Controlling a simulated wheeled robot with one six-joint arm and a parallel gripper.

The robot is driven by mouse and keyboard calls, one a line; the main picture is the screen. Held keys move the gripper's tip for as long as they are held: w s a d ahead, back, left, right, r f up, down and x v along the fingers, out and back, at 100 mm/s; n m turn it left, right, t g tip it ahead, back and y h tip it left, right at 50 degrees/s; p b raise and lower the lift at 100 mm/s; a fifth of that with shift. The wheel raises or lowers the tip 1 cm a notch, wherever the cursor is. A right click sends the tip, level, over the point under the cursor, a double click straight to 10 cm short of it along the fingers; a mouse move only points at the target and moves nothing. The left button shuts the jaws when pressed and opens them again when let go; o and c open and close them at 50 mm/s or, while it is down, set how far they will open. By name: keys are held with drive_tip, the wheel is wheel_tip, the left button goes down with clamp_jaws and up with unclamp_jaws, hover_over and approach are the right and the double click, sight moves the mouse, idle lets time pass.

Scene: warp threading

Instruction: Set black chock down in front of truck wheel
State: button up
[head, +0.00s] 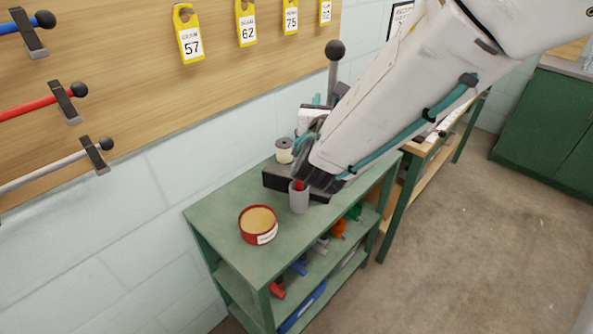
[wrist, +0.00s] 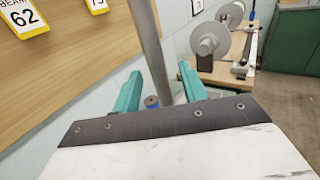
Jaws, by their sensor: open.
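I cannot make out a black chock or a truck wheel in either view. My gripper shows in the wrist view (wrist: 158,85) as two teal fingers, spread apart. A grey upright post (wrist: 150,45) appears between the fingers; I cannot tell how far beyond them it stands. In the head view my arm covers most of the gripper, which is above the green shelf unit (head: 212,212). A dark block (head: 275,179) lies on the unit's top, partly hidden by my arm. I cannot tell whether it is the post's base.
A white spool (head: 284,150), a grey cup (head: 299,198) and a red round tin (head: 258,226) stand on the unit. Coloured tools lie on its lower shelves. A wooden board (head: 130,70) with yellow tags and rods is behind. Open floor (head: 470,220) lies to the right.

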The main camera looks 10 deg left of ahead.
drive_tip(key=w, duration=0.3)
drive_tip(key=shift+w+d, duration=0.1)
drive_tip(key=shift+w, duration=0.25)
clamp_jaws()
idle(1.1)
